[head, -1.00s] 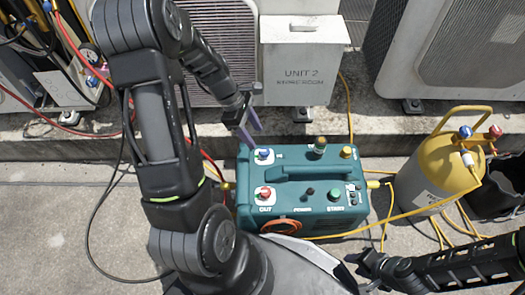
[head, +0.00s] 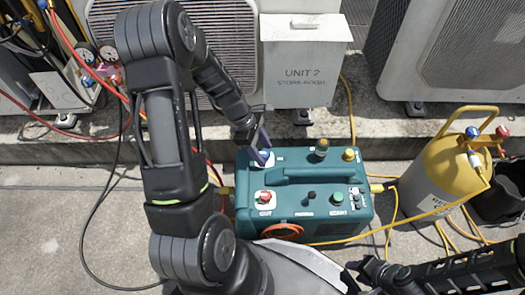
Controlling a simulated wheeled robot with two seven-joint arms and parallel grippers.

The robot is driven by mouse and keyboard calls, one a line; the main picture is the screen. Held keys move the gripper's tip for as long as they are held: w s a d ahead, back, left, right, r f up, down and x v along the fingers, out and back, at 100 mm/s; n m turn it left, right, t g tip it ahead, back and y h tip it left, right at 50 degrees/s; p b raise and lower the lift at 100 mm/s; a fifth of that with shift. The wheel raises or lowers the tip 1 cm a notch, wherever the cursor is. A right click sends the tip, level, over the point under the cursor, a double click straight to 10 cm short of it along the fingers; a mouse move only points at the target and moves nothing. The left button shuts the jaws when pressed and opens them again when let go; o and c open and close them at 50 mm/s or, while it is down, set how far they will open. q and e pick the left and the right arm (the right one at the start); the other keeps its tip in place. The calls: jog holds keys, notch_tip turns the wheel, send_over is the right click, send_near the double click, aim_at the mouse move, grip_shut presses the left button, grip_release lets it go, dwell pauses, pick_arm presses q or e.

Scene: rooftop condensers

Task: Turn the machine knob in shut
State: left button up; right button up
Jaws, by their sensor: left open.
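The teal machine (head: 300,208) stands on the concrete. Its red knob (head: 265,197) is labelled OUT. The blue knob at its back left corner, on a white plate (head: 256,163), is mostly hidden by my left gripper. My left gripper (head: 263,154) is open and points down at that corner, its fingers at the blue knob. I cannot tell whether they touch it. My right gripper (head: 366,272) is low at the bottom right, in front of the machine and away from the knobs. Its jaws are too dark to read.
A yellow cylinder (head: 432,185) with blue and red valves stands right of the machine. Yellow hoses cross the ground there. A grey UNIT 2 box (head: 305,78) and condensers stand behind, on a concrete ledge. Red and black hoses run at the left.

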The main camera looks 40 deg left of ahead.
pick_arm(q)
jog(key=shift+c, duration=0.4)
grip_shut()
